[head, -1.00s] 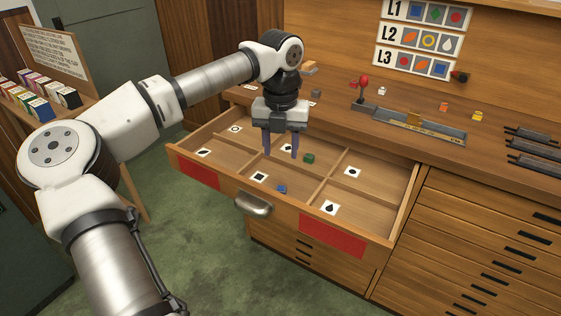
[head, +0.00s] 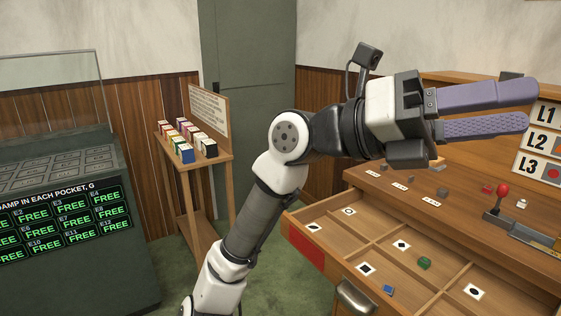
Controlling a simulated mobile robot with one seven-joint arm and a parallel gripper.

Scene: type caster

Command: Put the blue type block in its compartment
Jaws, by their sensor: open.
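The small blue type block (head: 388,289) lies on the floor of the open drawer (head: 325,263), in the front middle compartment. It is just right of that compartment's white card with a dark square mark (head: 366,269), apart from it. My gripper (head: 528,108) is raised well above the drawer and turned sideways, its two purple fingers pointing right. The fingers are apart with nothing between them. The gripper is not touching the block.
A green block (head: 424,263) lies in the back middle compartment. Low dividers separate the compartments. On the counter behind stand a red-knobbed lever (head: 502,191) and several small blocks. A shelf of coloured boxes (head: 190,153) and a green cabinet (head: 75,220) stand left.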

